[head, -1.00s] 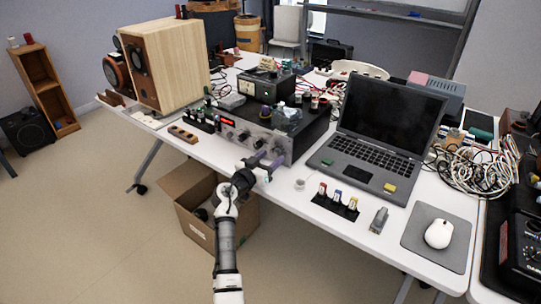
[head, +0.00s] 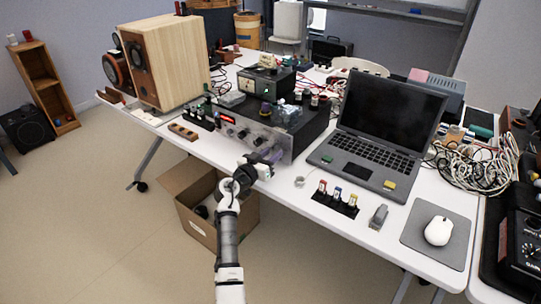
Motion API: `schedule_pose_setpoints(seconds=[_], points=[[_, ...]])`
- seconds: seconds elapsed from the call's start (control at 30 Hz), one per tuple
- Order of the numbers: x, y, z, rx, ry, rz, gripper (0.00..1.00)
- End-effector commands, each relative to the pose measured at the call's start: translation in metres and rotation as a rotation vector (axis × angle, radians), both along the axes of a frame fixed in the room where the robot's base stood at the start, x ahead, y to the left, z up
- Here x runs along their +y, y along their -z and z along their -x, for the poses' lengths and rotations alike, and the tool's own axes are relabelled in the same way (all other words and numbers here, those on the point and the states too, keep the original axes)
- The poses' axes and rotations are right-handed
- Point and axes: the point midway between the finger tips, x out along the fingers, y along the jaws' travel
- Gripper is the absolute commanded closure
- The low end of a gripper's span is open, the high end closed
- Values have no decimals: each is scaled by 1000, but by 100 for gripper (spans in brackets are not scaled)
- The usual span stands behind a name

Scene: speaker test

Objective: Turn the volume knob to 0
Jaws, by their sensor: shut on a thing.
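The amplifier (head: 236,141) is a dark unit with a silver front panel, a red lit display and several small knobs. It stands at the front edge of the white table. My gripper (head: 271,154) reaches from below to the right part of the front panel. Its jaws are shut on what appears to be the volume knob. The knob itself is hidden behind the fingers, so its pointer and the number it stands at cannot be read.
An open laptop (head: 366,151) stands right of the amplifier, with colored connectors (head: 337,195) in front of it. A wooden speaker (head: 171,62) stands at left. A cardboard box (head: 194,200) is on the floor beneath my arm. Cables (head: 478,160) lie at right.

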Motion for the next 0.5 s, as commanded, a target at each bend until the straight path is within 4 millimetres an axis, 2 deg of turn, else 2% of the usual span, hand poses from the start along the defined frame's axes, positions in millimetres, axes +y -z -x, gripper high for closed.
schedule_pose_setpoints(seconds=[0.27, 0.5], points=[[0, 2, 0, 74, 0, 103, 89], [-1, 1, 0, 196, 1, 273, 89]])
